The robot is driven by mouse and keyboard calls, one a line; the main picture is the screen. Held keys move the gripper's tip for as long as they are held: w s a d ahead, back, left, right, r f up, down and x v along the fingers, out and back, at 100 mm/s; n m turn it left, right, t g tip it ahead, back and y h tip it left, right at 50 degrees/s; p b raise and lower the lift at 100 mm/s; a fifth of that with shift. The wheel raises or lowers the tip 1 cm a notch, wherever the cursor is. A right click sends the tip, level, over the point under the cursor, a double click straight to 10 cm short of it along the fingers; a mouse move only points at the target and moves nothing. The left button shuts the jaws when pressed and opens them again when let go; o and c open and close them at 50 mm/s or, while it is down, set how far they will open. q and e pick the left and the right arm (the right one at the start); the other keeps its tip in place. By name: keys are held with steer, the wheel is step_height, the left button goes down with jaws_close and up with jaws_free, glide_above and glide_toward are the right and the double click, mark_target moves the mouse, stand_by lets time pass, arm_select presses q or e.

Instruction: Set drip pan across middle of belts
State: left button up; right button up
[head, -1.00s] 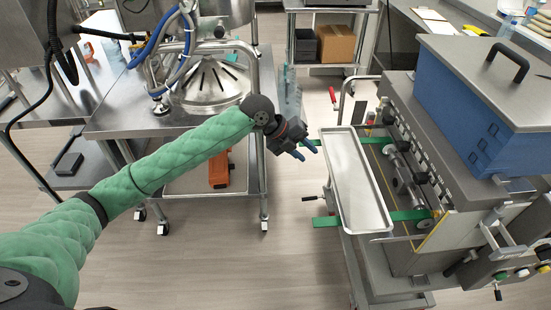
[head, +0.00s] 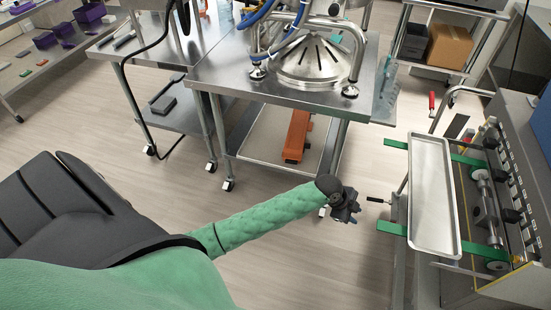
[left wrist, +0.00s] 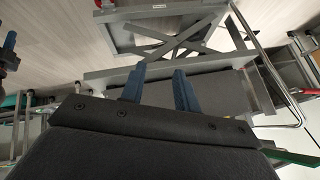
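The drip pan (head: 434,200) is a shallow silver rectangular tray in the head view. It lies lengthwise across the two green belts, the far one (head: 395,145) and the near one (head: 392,228), whose ends stick out on both sides of it. My left gripper (head: 350,213) is left of the pan, apart from it and empty. In the left wrist view its two blue fingers (left wrist: 159,88) are spread with nothing between them. A blue fingertip at the left edge of that view looks like part of my right gripper (left wrist: 8,45), mostly cut off.
The depositor machine (head: 510,180) stands right of the pan, with rollers beside it. A black-handled rod (head: 377,200) sticks out left of the belts. A steel table (head: 235,75) with a cone-shaped hopper (head: 318,62) stands behind my left arm. Open floor lies between table and machine.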

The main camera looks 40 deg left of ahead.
arm_select(q)
steer(key=s+a+f+n+g+y, duration=0.1)
steer(key=s+a+f+n, duration=0.3)
steer(key=s+f, duration=1)
steer(key=s+a+f+n+g+y, duration=0.2)
steer(key=s+a+f+n+y, duration=0.2)
steer(key=s+f+n, duration=0.7)
steer(key=s+f, duration=0.4)
steer(key=s, duration=0.5)
steer(key=shift+s+f, duration=0.2)
